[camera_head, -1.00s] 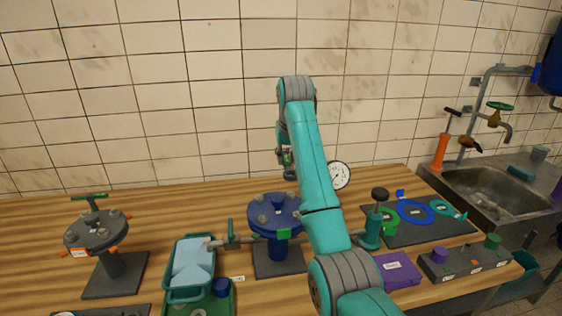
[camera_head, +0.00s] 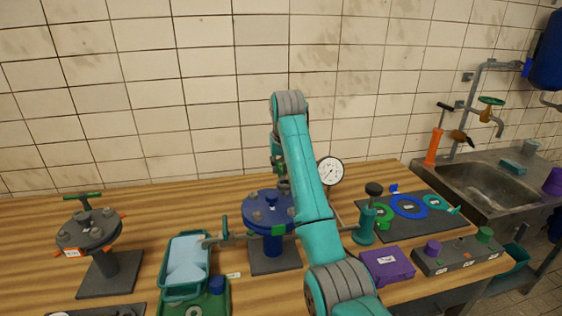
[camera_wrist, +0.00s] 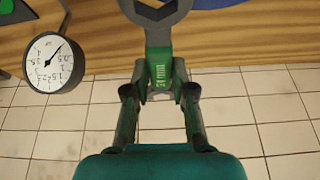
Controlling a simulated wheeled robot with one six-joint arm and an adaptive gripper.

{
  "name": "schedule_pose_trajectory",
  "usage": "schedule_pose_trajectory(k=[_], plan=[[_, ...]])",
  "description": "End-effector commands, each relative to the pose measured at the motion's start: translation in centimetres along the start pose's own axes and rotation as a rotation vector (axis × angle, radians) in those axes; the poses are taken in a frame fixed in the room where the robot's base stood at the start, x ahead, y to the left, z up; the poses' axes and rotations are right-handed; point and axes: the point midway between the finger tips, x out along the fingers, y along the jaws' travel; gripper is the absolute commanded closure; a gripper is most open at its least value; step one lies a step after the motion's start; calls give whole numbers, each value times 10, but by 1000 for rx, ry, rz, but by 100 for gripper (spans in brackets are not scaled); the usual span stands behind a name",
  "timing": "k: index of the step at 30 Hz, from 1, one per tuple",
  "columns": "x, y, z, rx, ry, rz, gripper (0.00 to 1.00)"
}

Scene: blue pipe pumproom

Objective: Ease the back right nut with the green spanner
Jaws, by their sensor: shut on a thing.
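The green spanner (camera_wrist: 159,38) is clamped in my gripper (camera_wrist: 161,82). In the wrist view its green handle is between the fingers and its grey jaw end points to the top edge, partly cut off. The blue flange (camera_head: 255,202) stands on a dark base on the bench, with several grey bolts or nuts on its top. In the head view my gripper (camera_head: 280,174) is above the back right of the flange, partly hidden by my arm. The back right nut is hidden there. I cannot tell whether the spanner touches it.
A round gauge (camera_head: 330,171) stands close to the right of my gripper. A grey flange (camera_head: 87,231) is at the left, with a teal tray (camera_head: 166,277) between. A purple box (camera_head: 387,264) and a mat with coloured rings are at the right. The tiled wall is behind.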

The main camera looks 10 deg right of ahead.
Motion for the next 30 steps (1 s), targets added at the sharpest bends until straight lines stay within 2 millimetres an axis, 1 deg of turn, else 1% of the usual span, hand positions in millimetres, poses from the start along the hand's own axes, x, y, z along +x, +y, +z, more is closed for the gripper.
schedule_pose_trajectory(k=[8,30], plan=[[1,0,0,0,1,0,100],[19,0,8,0,1,0,100]])
